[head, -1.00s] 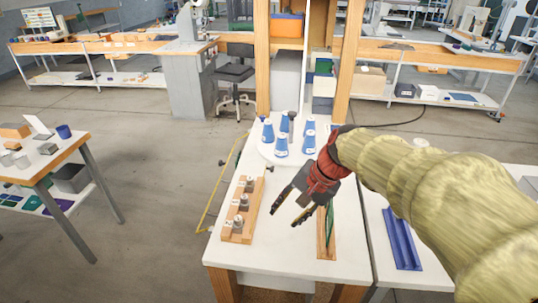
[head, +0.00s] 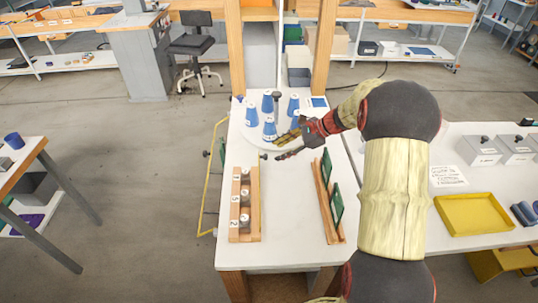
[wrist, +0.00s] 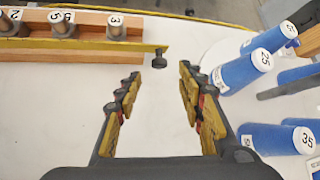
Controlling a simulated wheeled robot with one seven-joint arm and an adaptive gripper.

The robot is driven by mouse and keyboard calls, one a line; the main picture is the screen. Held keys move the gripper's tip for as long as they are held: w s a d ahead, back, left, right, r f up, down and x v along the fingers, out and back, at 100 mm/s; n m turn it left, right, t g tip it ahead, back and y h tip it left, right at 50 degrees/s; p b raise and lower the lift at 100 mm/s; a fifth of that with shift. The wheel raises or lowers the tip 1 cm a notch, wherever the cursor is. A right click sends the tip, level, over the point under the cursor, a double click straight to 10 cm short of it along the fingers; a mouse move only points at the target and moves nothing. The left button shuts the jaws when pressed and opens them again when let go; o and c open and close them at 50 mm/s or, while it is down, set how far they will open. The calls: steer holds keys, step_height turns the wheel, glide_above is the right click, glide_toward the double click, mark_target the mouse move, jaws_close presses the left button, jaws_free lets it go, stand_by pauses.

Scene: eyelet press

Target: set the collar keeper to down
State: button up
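No part is labelled as the collar keeper, so I cannot tell for sure which it is. A small black knob (head: 264,156) stands near the far end of the wooden rack; it also shows in the wrist view (wrist: 159,58), between and just beyond my fingertips. My gripper (head: 278,149) is open, low over the white table, right of the knob in the head view. In the wrist view my gripper (wrist: 160,75) has its fingers spread with nothing between them. The fingers appear apart from the knob. Whether the knob is up or down is unclear.
The wooden rack (head: 257,230) holds numbered grey pieces. Blue numbered cones (head: 269,129) stand on a round white plate, close to my gripper's right finger in the wrist view. Green boards (head: 336,208) stand in a wooden holder. A yellow tube frame (head: 205,190) runs along the table's left side.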

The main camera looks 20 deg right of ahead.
steer(key=b+x, duration=0.1)
steer(key=x, duration=0.5)
steer(key=shift+b, duration=0.35)
steer(key=c, duration=0.4)
jaws_close()
